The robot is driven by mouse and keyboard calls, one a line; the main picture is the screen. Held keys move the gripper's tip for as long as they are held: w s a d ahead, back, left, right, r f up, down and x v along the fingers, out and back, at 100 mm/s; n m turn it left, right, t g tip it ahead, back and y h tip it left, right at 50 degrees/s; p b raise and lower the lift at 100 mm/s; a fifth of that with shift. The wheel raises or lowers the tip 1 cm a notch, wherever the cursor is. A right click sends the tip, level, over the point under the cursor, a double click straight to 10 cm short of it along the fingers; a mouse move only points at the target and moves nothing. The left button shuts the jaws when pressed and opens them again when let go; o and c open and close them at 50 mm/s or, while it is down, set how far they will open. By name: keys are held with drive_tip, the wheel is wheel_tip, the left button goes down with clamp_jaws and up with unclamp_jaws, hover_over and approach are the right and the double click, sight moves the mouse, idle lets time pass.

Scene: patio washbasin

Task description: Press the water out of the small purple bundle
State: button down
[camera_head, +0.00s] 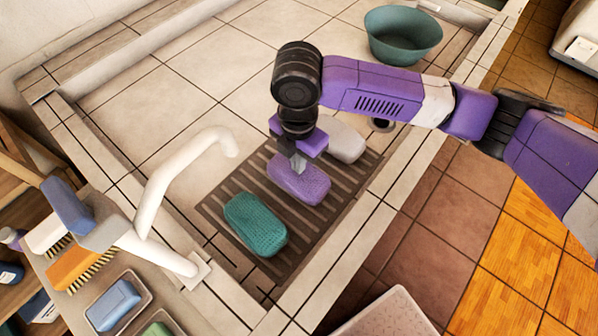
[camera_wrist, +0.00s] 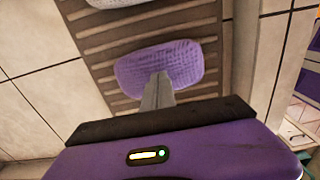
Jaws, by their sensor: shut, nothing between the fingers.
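The small purple bundle (camera_head: 300,181) lies on the brown slatted rack (camera_head: 228,207) in the basin. It has a woven texture and also shows in the wrist view (camera_wrist: 185,62). My gripper (camera_head: 298,168) points down at the bundle, with its closed fingertips (camera_wrist: 160,80) at or just above the top surface. I cannot tell whether they touch it. Nothing is between the fingers. The underside of the bundle is hidden.
A teal bundle (camera_head: 255,225) and a whitish bundle (camera_head: 343,141) lie on the rack either side. A white faucet (camera_head: 165,180) rises at the left. A green bowl (camera_head: 402,38) stands at the back. Brushes (camera_head: 78,268) and a soap dish (camera_head: 115,303) sit at lower left.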

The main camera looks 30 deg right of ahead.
wheel_tip(320, 180, up, 7)
drive_tip(key=p, duration=0.5)
idle(0.5)
